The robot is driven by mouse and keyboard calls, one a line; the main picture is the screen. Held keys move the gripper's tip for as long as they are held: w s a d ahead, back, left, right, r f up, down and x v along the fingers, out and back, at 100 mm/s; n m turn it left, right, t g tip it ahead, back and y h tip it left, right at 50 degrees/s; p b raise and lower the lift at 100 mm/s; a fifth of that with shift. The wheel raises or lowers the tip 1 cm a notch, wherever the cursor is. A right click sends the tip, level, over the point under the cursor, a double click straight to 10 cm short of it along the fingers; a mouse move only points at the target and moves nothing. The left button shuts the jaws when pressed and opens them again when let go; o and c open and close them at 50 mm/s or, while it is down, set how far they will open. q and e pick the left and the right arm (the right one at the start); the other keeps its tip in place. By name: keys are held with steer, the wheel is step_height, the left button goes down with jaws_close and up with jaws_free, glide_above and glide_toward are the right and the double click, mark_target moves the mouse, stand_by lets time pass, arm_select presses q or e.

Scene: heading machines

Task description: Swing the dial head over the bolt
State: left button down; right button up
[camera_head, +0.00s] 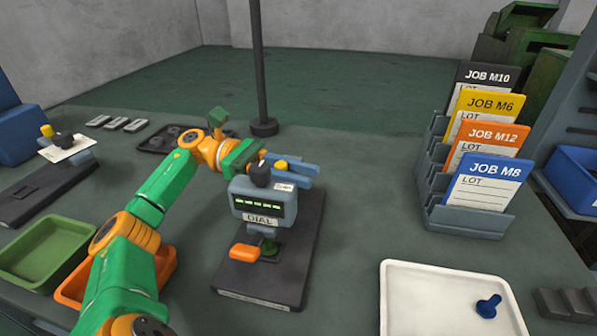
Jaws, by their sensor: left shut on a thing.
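The dial head (263,205) is a grey-blue box with a small green-lit display and a DIAL label. An orange handle (244,253) lies beside the seat. My left gripper (261,164) reaches in from the left and is shut at the black knob on top of the dial head; the fingertips are partly hidden. A blue bolt (488,306) lies in the white tray (410,301). My right gripper is out of view.
A rack (465,221) of job cards stands at the right. A dark post (260,70) rises behind the dial. Green (45,252) and orange (76,291) trays lie at the left. Another dark device (40,192) stands far left. The bench between dial and rack is clear.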

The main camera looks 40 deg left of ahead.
arm_select(q)
steer(key=c, duration=0.7)
jaws_free()
steer(key=shift+b+v, duration=0.85)
steer(key=shift+v, duration=2.75)
